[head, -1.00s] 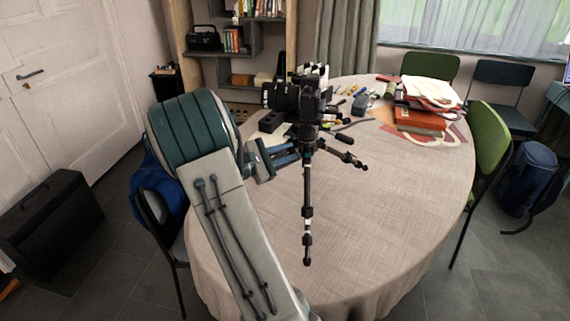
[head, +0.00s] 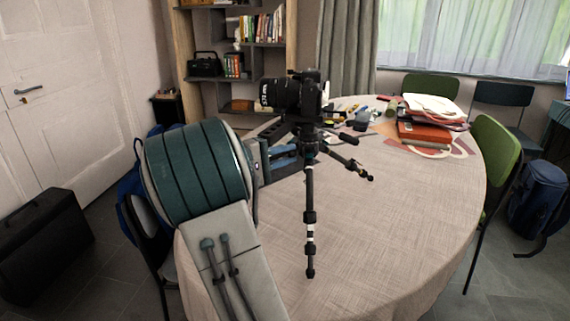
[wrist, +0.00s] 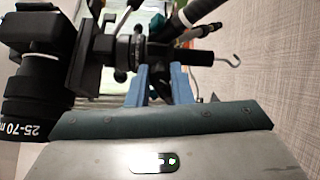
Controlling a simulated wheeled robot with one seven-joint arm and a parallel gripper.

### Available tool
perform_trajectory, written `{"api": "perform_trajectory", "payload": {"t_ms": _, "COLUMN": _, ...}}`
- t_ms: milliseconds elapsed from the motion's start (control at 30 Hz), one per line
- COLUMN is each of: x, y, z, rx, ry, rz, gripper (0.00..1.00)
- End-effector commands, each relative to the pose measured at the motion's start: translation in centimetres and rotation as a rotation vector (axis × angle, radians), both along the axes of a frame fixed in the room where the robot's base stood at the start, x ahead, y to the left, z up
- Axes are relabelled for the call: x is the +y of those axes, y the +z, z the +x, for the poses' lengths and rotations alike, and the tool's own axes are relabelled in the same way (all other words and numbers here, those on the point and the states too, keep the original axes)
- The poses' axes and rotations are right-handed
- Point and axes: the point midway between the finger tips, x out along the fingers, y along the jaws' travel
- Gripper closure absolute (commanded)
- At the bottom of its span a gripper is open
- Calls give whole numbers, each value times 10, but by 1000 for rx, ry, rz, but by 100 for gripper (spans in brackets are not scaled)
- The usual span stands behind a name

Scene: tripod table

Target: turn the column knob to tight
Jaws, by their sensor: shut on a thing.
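A black tripod (head: 310,215) stands on the round table with a black camera (head: 293,92) on top. In the wrist view the camera (wrist: 38,62), its lens marked "25-70 m", is at left, and the tripod's dark column and legs run across the top. My gripper (head: 297,158) reaches in from the left at the tripod, just below the camera. In the wrist view the two blue fingers of my gripper (wrist: 161,72) are shut on a small part at the column, which I take to be the column knob. The fingers and column mostly hide the knob, so its turn cannot be read.
The table (head: 390,230) has a pale cloth and is clear in front and at right. Red books and papers (head: 425,130) and small items lie at the back. A metal hook (wrist: 230,62) hangs at the column's end. A green chair (head: 495,150) stands at right.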

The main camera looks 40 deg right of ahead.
Motion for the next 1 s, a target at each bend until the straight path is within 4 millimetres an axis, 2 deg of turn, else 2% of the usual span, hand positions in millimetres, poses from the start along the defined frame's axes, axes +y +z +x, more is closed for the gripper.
{"api": "perform_trajectory", "payload": {"t_ms": 633, "x": 0, "y": -1, "z": -1, "rx": -50, "ry": -2, "rz": -7, "gripper": 100}}
{"api": "perform_trajectory", "payload": {"t_ms": 667, "x": 0, "y": -1, "z": -1, "rx": -50, "ry": -2, "rz": -7, "gripper": 75}}
{"api": "perform_trajectory", "payload": {"t_ms": 700, "x": 0, "y": -1, "z": -1, "rx": -50, "ry": -2, "rz": -7, "gripper": 64}}
{"api": "perform_trajectory", "payload": {"t_ms": 733, "x": 0, "y": -1, "z": -1, "rx": -50, "ry": -2, "rz": -7, "gripper": 58}}
{"api": "perform_trajectory", "payload": {"t_ms": 1000, "x": 1, "y": 0, "z": 0, "rx": -49, "ry": 0, "rz": -8, "gripper": 58}}
